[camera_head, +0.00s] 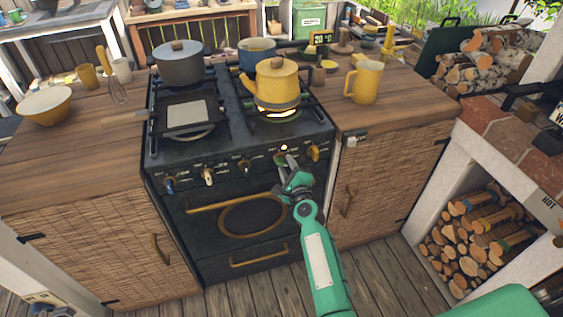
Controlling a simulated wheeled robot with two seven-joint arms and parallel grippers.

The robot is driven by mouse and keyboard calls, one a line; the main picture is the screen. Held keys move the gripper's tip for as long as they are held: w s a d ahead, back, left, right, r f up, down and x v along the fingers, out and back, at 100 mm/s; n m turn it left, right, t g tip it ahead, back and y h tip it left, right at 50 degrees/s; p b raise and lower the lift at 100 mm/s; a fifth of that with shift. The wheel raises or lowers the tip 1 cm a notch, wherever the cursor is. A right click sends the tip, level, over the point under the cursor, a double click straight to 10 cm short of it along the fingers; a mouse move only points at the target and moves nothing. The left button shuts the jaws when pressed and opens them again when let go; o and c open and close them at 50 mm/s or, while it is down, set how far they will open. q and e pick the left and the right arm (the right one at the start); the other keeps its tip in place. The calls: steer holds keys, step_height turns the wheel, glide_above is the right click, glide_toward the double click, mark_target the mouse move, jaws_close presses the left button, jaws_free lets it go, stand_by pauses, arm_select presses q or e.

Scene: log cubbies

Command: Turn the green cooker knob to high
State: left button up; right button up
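The black cooker (225,195) stands in the middle, with a row of knobs along its front panel. The green knob (281,158) is on the right part of the panel and is partly hidden by my gripper. My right gripper (287,162) reaches up from below, with its fingertips at the green knob. It is too small and covered to tell whether the fingers are shut on the knob or only beside it. The knob's pointer and setting cannot be read. A small light (284,147) glows just above it. My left gripper is not in view.
A grey pot (180,66) and a square pan (187,115) are on the left. The oven handle (235,202) is below.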

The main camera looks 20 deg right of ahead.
mark_target(281, 165)
steer(key=s, duration=0.2)
steer(key=s+a+p, duration=0.1)
steer(key=s, duration=0.1)
steer(key=shift+s+a+r, duration=0.2)
steer(key=shift+s, duration=0.15)
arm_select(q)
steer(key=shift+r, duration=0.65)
arm_select(e)
steer(key=shift+s, duration=1.15)
steer(key=shift+d, duration=0.1)
